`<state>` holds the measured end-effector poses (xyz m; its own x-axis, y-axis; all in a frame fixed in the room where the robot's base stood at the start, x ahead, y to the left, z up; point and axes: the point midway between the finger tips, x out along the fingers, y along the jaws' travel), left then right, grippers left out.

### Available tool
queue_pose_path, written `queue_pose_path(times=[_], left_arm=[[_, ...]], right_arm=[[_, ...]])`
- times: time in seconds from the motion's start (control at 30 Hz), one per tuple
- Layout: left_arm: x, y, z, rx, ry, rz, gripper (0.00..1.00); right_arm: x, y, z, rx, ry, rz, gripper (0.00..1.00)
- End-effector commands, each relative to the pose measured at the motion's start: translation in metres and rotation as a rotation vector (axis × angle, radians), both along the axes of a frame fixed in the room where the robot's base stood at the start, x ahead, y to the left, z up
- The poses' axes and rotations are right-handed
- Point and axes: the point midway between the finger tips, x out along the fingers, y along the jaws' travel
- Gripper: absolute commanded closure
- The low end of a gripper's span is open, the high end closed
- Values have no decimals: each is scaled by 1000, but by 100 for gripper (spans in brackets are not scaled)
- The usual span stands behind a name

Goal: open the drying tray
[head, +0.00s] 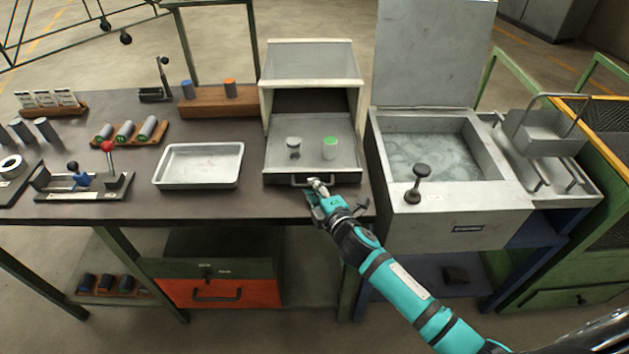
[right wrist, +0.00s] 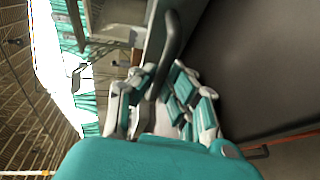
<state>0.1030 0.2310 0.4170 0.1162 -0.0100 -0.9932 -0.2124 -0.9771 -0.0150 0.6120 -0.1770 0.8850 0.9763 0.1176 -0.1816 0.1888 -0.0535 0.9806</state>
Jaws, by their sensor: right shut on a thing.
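The drying tray (head: 313,160) is a grey drawer that stands pulled out from the front of a light metal cabinet (head: 312,62). Two small cylinders stand in it, a grey one (head: 293,147) and a green-topped one (head: 330,147). My right gripper (head: 318,187) is at the dark bar handle on the tray's front and is shut on it. In the right wrist view, the dark handle (right wrist: 172,40) runs between the fingers of the gripper (right wrist: 160,100). My left gripper is not in view.
A shallow empty metal pan (head: 199,165) lies left of the tray. A liquid-filled tank (head: 428,150) with a raised lid stands close on the right. Lever fixtures (head: 84,180) and racked cylinders (head: 131,132) stand farther left. A strip of bench in front is clear.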

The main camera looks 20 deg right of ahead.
Motion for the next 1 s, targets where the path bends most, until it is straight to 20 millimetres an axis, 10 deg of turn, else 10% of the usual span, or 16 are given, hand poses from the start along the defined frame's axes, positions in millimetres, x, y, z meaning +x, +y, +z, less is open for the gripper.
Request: queue_pose_path(times=[0.27,0.4,0.67,1.0], left_arm=[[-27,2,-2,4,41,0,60],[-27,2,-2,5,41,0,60],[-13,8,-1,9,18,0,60],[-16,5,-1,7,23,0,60]], right_arm=[[0,0,1,3,-2,-2,100],[0,0,1,2,-2,-1,79],[-1,0,1,0,-1,0,79],[-53,-7,10,1,0,0,79]])
